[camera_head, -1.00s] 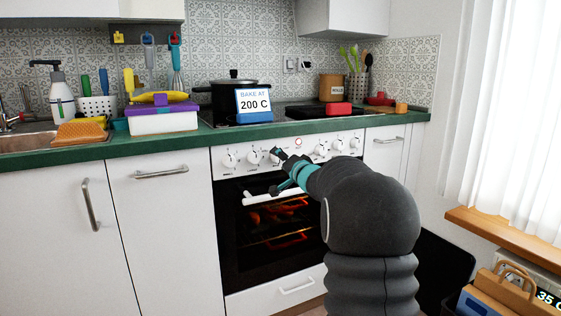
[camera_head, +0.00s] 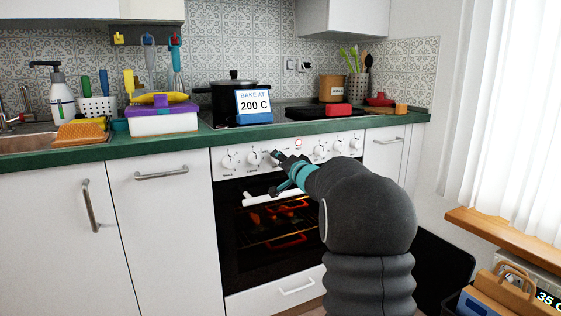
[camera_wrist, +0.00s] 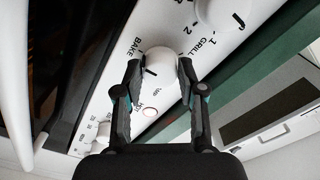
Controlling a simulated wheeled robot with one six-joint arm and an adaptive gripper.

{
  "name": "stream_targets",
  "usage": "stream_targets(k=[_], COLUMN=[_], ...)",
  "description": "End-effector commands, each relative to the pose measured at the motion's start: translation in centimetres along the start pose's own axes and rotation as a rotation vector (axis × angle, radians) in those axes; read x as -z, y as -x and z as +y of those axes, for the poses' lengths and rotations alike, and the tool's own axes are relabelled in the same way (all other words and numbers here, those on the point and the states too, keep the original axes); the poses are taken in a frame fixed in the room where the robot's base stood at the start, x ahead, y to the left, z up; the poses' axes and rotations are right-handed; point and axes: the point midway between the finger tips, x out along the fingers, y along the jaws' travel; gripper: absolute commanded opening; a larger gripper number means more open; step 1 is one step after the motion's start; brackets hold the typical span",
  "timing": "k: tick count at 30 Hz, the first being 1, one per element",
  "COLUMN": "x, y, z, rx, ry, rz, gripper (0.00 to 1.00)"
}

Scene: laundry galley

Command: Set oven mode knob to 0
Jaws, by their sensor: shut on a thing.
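The white oven mode knob (camera_wrist: 158,65) sits between my fingertips in the wrist view, with the word BAKE to its left and GRILL to its right. A dark pointer line shows on its face, on the lower-left side near BAKE. My gripper (camera_wrist: 159,64) is shut on this knob, one finger on each side. In the head view my gripper (camera_head: 276,157) reaches the knob row of the oven panel (camera_head: 240,170); it largely hides the knob there. No 0 mark is readable.
A pale handle (camera_head: 262,199) crosses the oven door (camera_head: 240,240) below the panel. A green counter edge (camera_head: 190,140) runs above, with a pot (camera_head: 223,100) behind the BAKE AT 200 C sign (camera_head: 254,105).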

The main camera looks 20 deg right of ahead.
Motion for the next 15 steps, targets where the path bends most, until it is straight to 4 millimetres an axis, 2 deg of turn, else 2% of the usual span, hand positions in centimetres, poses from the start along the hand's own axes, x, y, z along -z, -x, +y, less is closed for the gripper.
stream_targets(k=[8,15], x=[0.05,0.00], y=[0.00,0.00], z=[0.00,0.10], rx=[-0.001,0.000], ry=[0.171,0.396], rz=[-0.001,-0.001], gripper=[0.05,0.05])
